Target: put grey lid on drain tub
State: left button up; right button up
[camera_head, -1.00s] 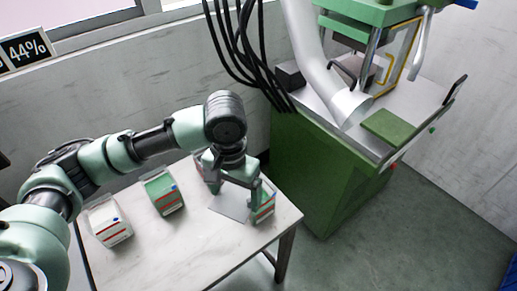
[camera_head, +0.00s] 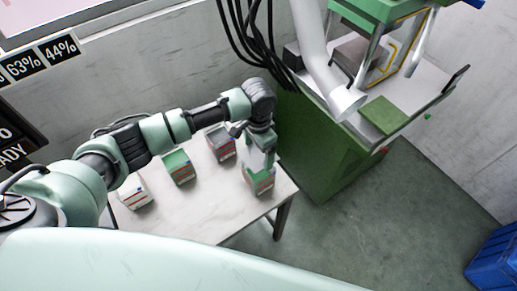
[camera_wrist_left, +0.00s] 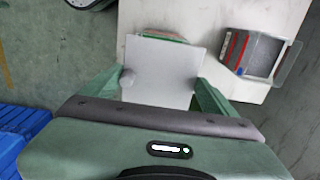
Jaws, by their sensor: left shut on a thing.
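The grey lid (camera_wrist_left: 165,65) is a pale flat square plate with a small knob near its left edge. My left gripper (camera_wrist_left: 160,90) is shut on it, one green finger at each side. In the head view my left gripper (camera_head: 258,148) is over the tub at the table's right corner. This tub (camera_head: 259,185) has red stripes, and its green rim (camera_wrist_left: 163,38) shows past the lid's far edge in the left wrist view. The lid covers most of it from above; I cannot tell whether they touch. No label confirms this as the drain tub. My right gripper is out of view.
On the white table (camera_head: 200,212) stand a white tub (camera_head: 135,194), a green-topped tub (camera_head: 178,168) and a grey-topped tub (camera_head: 221,143). A green machine (camera_head: 325,145) stands close behind the table's right end. A blue crate (camera_head: 494,262) is on the floor at right.

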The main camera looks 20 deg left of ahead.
pick_arm(q)
jog(key=shift+s+r+p, duration=0.1)
jog(key=shift+r+p, duration=0.05)
jog(key=shift+p, duration=0.2)
jog(key=shift+f+b, duration=0.4)
jog(key=shift+f, duration=0.7)
jog(key=shift+f+b, duration=0.7)
jog(key=shift+f, duration=1.15)
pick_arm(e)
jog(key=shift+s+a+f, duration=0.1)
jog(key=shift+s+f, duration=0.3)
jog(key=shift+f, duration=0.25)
pick_arm(q)
jog(key=o, duration=1.1)
